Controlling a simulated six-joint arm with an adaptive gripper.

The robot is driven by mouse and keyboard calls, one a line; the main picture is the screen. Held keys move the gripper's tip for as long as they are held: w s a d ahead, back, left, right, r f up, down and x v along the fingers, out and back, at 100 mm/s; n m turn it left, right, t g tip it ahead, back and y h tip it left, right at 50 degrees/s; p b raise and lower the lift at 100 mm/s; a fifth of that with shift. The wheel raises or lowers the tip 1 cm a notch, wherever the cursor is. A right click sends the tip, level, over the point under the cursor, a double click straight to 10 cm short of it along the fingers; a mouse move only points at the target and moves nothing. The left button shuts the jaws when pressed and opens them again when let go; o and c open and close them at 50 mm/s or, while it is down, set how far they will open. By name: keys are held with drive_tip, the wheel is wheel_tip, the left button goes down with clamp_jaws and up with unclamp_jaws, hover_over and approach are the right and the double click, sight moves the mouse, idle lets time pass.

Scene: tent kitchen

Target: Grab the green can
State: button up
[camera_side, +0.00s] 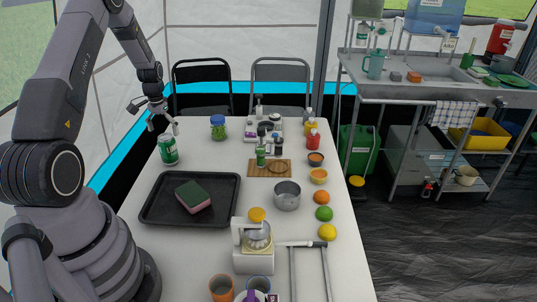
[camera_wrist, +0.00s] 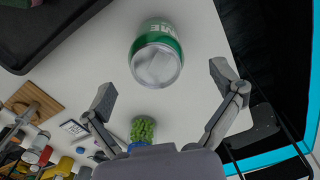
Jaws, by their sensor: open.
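The green can (camera_side: 168,149) stands upright near the left edge of the white table, with a pale top and a green label. In the wrist view the green can (camera_wrist: 156,54) shows from above, ahead of the fingers and roughly between them. My gripper (camera_side: 163,120) is above the can, with its fingers spread and nothing between them. In the wrist view my gripper (camera_wrist: 163,85) has one finger on each side of the picture, both clear of the can.
A black tray (camera_side: 228,214) with a sponge (camera_side: 193,196) lies in front of the can. A jar of green pieces (camera_side: 218,128) stands behind it to the right. A cutting board (camera_side: 262,168), pot (camera_side: 287,196) and fruit are farther right. Two chairs stand behind the table.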

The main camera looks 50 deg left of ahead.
sight(168, 149)
wheel_tip(168, 149, down, 7)
drive_tip(key=shift+d, duration=0.15)
idle(0.4)
drive_tip(key=c, duration=0.8)
